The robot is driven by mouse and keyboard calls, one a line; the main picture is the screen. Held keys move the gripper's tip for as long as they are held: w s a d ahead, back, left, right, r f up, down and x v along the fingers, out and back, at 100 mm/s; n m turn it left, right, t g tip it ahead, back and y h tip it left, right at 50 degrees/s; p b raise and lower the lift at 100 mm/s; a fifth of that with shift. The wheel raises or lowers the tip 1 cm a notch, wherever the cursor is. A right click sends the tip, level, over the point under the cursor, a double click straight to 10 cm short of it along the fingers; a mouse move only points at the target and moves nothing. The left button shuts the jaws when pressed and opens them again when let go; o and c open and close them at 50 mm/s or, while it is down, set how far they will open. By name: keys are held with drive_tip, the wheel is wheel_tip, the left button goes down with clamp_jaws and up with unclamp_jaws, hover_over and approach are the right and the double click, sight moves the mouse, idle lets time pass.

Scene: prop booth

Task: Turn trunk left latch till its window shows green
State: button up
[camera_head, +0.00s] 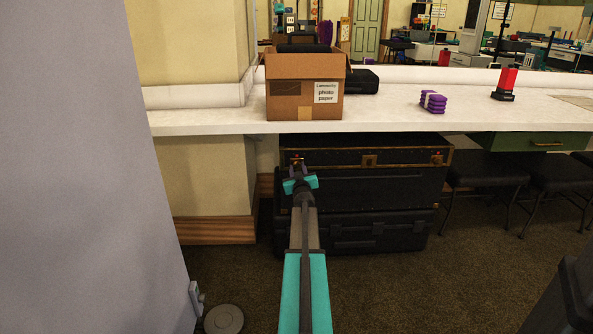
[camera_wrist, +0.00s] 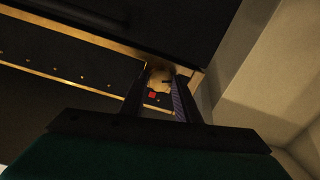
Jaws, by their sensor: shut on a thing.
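The black trunk (camera_head: 370,188) with brass edging is under the counter, on top of another black case. Its left latch (camera_head: 297,160) is at the upper left of its front, mostly behind my gripper (camera_head: 298,174). In the wrist view, the brass latch (camera_wrist: 160,77) sits between the two fingers of my gripper (camera_wrist: 164,82), which is shut on it. A small red patch, seemingly the latch window (camera_wrist: 152,95), shows beside the left finger; I see no green. The trunk front (camera_wrist: 45,105) fills the left of that view.
A lower black case (camera_head: 385,232) supports the trunk. The counter (camera_head: 400,115) overhangs it, bearing a cardboard box (camera_head: 285,95), purple bundle (camera_head: 433,102) and red-black device (camera_head: 505,84). A grey panel (camera_head: 80,180) stands left; black stools (camera_head: 485,172) stand right.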

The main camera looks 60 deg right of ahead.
drive_tip(key=n, duration=0.3)
drive_tip(key=n+b, duration=0.1)
drive_tip(key=n, duration=0.2)
drive_tip(key=shift+s+d, duration=0.15)
drive_tip(key=n+b, duration=0.1)
drive_tip(key=n, duration=0.2)
drive_tip(key=shift+n+g, duration=0.3)
drive_tip(key=shift+n+b, duration=0.65)
drive_tip(key=shift+n, duration=0.85)
drive_tip(key=o, duration=1)
drive_tip(key=shift+o, duration=0.2)
